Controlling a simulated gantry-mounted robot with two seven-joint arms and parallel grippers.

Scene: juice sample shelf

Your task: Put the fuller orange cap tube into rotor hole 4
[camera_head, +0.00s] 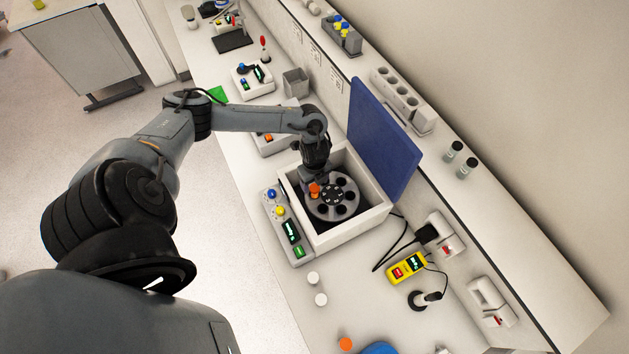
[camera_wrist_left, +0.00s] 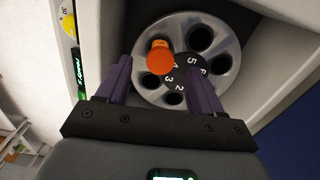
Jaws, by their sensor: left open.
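An orange cap tube (camera_wrist_left: 160,58) stands in the grey rotor (camera_wrist_left: 226,78), in the hole beside a partly hidden label that looks like 4. It also shows in the head view (camera_head: 314,190) at the rotor's left side. Its body and liquid level are mostly hidden. My left gripper (camera_head: 318,178) is above the rotor (camera_head: 338,208). In the left wrist view its purple fingers (camera_wrist_left: 159,72) are apart, one on each side of the tube, with gaps to the cap. Other visible rotor holes look empty. My right gripper is not in view.
The white centrifuge (camera_head: 352,238) has its blue lid (camera_head: 385,140) raised behind it. A button panel (camera_head: 286,228) is at its left. Another orange cap (camera_head: 345,344) shows at the bottom edge, beside a blue object (camera_head: 380,349). Two white caps (camera_head: 313,278) lie on the bench.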

